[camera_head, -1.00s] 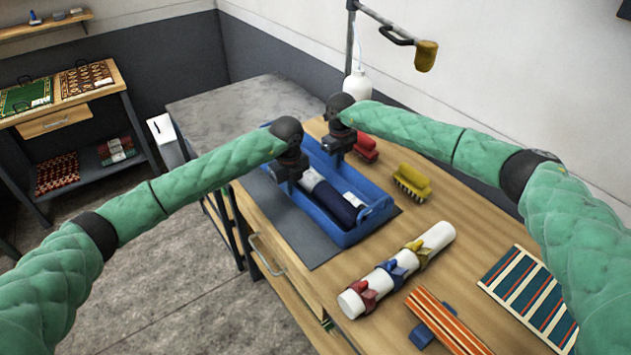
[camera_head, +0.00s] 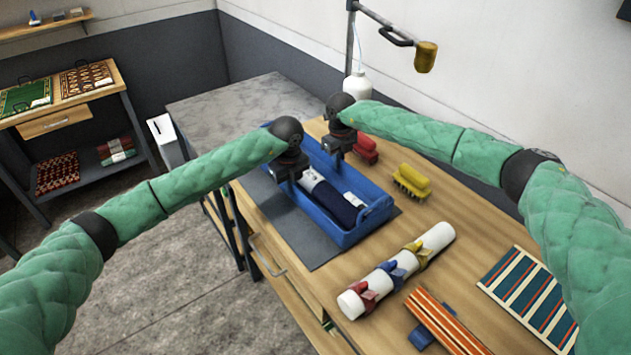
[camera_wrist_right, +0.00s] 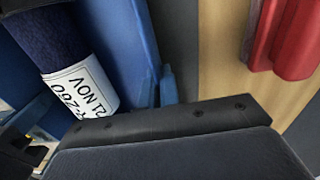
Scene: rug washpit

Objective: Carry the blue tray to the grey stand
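The blue tray (camera_head: 318,218) sits on a dark mat on the wooden bench. A dark blue rolled rug (camera_head: 332,200) with a white label lies in it. My left gripper (camera_head: 288,176) is at the tray's left long wall, and my right gripper (camera_head: 338,150) is at the opposite long wall. The fingertips are hidden, so I cannot tell if either grips. The right wrist view shows the tray's blue wall (camera_wrist_right: 128,45) close to the gripper body and the labelled roll (camera_wrist_right: 85,90) inside. A grey-topped stand (camera_head: 235,95) is behind the bench.
A red block-like item (camera_head: 366,150) and a yellow brush (camera_head: 411,182) stand right of the tray. A white roll with coloured clamps (camera_head: 400,270) and striped samples (camera_head: 530,295) lie nearer. The grey top looks clear.

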